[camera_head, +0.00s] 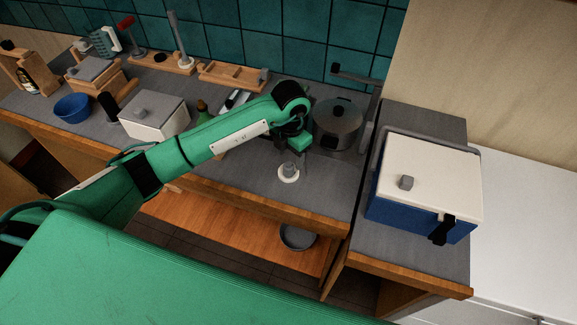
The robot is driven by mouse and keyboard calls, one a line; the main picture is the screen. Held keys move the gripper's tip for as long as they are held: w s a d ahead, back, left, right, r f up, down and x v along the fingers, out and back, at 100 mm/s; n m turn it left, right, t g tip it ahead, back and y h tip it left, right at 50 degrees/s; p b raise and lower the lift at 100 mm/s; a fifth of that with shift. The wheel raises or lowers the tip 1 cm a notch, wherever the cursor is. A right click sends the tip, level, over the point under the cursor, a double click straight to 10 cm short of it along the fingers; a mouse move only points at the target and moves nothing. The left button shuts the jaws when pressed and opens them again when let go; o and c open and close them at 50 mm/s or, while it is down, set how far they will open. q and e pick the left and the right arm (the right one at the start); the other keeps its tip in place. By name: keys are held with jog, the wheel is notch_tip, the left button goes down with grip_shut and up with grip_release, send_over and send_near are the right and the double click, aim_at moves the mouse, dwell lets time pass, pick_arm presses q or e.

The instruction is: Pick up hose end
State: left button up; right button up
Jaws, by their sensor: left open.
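A small grey piece with a white round base (288,173) stands on the dark grey counter (325,192). It may be the hose end, but it is too small to tell, and no hose is clearly visible. My left arm reaches in from the left across the counter. My left gripper (298,152) hangs over the counter just above and behind this piece. Its jaws are open and partly hidden by the wrist, and I see nothing held in them. My right gripper is out of view.
A dark lidded pot (338,124) stands close to the right of my left gripper. A blue cooler with a white lid (430,175) is farther right. A white box (155,115), a blue bowl (72,108) and wooden racks (232,75) stand left and behind. The front counter edge is clear.

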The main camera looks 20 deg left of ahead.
aim_at(289, 165)
pick_arm(q)
jog(key=shift+f, duration=0.5)
jog(key=shift+f+p, duration=0.3)
jog(key=shift+p, duration=0.25)
notch_tip(289, 165, down, 4)
jog(key=shift+s+a+p, duration=0.15)
jog(key=shift+p, duration=0.95)
jog(key=shift+f, duration=0.25)
jog(key=c, duration=1)
jog(key=shift+c, duration=0.2)
jog(key=shift+r, duration=0.1)
